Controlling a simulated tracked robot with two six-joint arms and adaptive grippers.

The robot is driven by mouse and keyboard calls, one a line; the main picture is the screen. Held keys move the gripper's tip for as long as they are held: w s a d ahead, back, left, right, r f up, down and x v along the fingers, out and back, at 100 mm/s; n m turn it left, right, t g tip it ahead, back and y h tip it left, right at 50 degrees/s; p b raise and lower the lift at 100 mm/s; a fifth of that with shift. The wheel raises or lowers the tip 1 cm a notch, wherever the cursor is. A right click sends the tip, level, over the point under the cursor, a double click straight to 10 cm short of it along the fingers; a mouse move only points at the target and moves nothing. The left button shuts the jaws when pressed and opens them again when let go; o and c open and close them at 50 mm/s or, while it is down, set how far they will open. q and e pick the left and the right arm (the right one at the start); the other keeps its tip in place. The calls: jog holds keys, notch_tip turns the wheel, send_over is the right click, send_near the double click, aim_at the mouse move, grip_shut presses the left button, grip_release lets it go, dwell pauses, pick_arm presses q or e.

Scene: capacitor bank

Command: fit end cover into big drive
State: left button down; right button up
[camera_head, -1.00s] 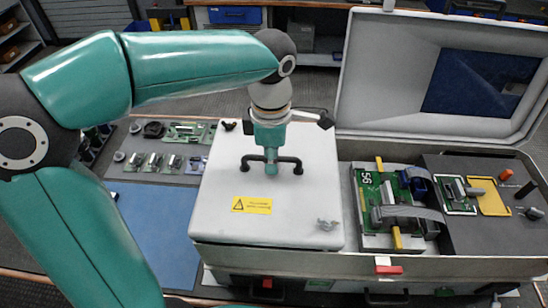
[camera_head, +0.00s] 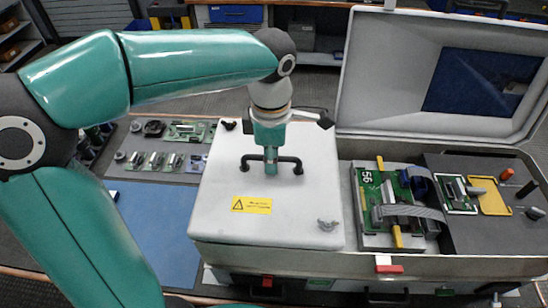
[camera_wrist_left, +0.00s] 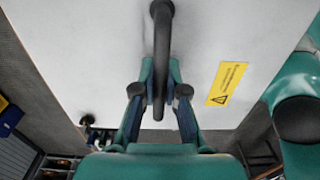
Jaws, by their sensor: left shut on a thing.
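The end cover (camera_head: 225,185) is a white, roughly square panel with a black bar handle, a yellow warning label and a wing nut at its near right corner. It lies over the left part of the big drive (camera_head: 470,267), a pale open case. My left gripper (camera_head: 271,168) comes down from above and is shut on the middle of the handle. In the left wrist view the two fingers (camera_wrist_left: 160,98) stand on either side of the handle bar, with the cover (camera_wrist_left: 95,50) behind. The cover's far edge is partly hidden by my arm. My right gripper is not in view.
The case's raised lid (camera_head: 400,70) stands at the back right. A green circuit board (camera_head: 372,195) with grey ribbon cable sits right of the cover. Small parts lie on a dark mat at left, above a blue mat (camera_head: 160,225).

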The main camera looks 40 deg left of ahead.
pick_arm(q)
jog(key=shift+f+b, duration=0.55)
jog(key=shift+f, duration=0.1)
jog(key=c, duration=1.1)
grip_release()
jog(key=shift+c, duration=0.2)
notch_tip(320, 180, up, 12)
jog(key=shift+f, duration=0.1)
